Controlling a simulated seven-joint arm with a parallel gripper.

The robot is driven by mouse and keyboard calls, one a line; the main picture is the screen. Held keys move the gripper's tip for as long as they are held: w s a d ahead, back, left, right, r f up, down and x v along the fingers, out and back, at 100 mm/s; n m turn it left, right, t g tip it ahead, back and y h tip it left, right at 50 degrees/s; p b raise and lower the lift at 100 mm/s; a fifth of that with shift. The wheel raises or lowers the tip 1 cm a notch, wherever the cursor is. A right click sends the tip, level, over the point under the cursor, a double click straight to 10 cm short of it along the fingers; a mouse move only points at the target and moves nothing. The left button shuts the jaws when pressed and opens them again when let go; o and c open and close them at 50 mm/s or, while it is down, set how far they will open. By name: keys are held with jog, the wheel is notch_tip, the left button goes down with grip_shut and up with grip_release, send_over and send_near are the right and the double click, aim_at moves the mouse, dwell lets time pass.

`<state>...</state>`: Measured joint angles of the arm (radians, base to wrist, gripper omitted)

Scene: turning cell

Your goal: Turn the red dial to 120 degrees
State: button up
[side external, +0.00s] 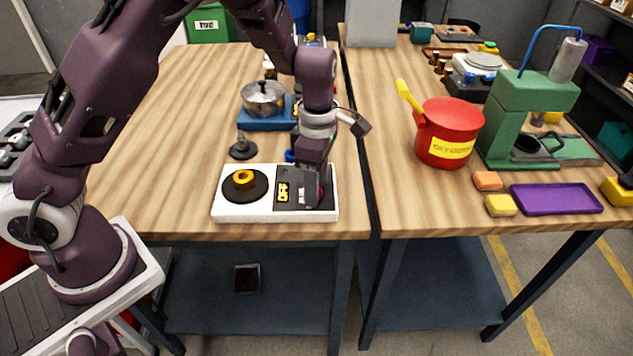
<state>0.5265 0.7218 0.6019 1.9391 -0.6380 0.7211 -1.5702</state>
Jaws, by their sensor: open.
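A white panel (232,212) lies near the front edge of the left table. A dark block with yellow marks (283,192) sits in the middle. My gripper (314,196) points down over the panel's right half, with its jaws open. A small patch of red (322,187) shows by the fingers and appears to be the red dial. The gripper hides most of it, so its angle cannot be read, and I cannot tell whether the fingers touch it.
A metal pot (263,98) stands on a blue base behind the panel, with a dark knobbed piece (242,148) nearer. A gap separates the right table, which holds a red pot (449,132), green machine (521,115) and purple tray (556,199). The left table's left side is clear.

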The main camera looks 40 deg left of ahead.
grip_shut()
